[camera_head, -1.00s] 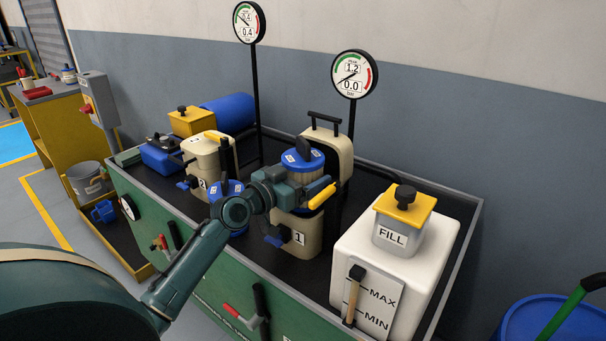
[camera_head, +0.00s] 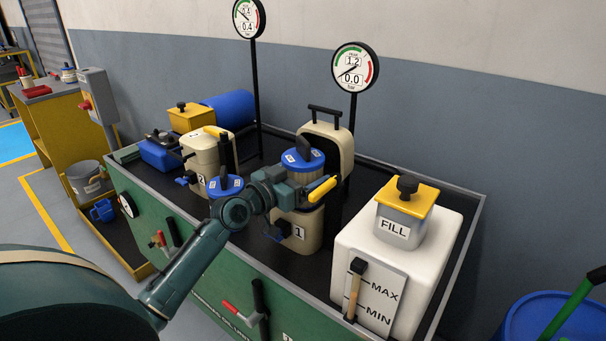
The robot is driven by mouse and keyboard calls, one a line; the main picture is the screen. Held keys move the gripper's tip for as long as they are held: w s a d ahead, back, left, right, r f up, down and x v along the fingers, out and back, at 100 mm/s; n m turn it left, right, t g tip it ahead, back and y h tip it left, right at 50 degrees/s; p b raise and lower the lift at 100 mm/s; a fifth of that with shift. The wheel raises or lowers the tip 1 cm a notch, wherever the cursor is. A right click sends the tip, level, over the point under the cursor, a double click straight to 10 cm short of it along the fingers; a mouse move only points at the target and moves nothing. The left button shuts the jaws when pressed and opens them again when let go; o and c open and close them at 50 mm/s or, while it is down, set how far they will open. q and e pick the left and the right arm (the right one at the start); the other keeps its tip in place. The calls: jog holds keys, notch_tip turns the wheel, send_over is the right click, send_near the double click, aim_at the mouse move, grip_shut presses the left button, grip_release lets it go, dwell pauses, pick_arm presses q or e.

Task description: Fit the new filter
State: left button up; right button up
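A filter with a blue cap and black handle (camera_head: 303,160) stands upright at the mouth of cream housing 1 (camera_head: 303,241), its grey body showing above the rim. Whether its lower end is inside is hidden. My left gripper (camera_head: 300,192) is at the filter's body and appears shut on it; the arm hides part of the contact. The cream lid (camera_head: 338,147) of housing 1 is swung open behind the filter. A second blue-capped filter (camera_head: 227,185) stands left of the gripper, partly covered by my arm. My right gripper is not in view.
Closed housing 2 (camera_head: 203,158) stands at left. The white tank (camera_head: 387,265) with a yellow-lidded FILL neck (camera_head: 402,222) is at right. Two gauges on posts rise behind, one reading 0.0 (camera_head: 352,68).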

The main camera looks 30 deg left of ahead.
pick_arm(q)
jog(key=shift+d+f, duration=0.1)
jog(key=shift+f, duration=0.45)
jog(key=shift+r, duration=0.1)
jog(key=shift+r+p, duration=0.35)
jog(key=shift+r, duration=0.4)
jog(key=shift+r, duration=0.1)
dwell(1.2)
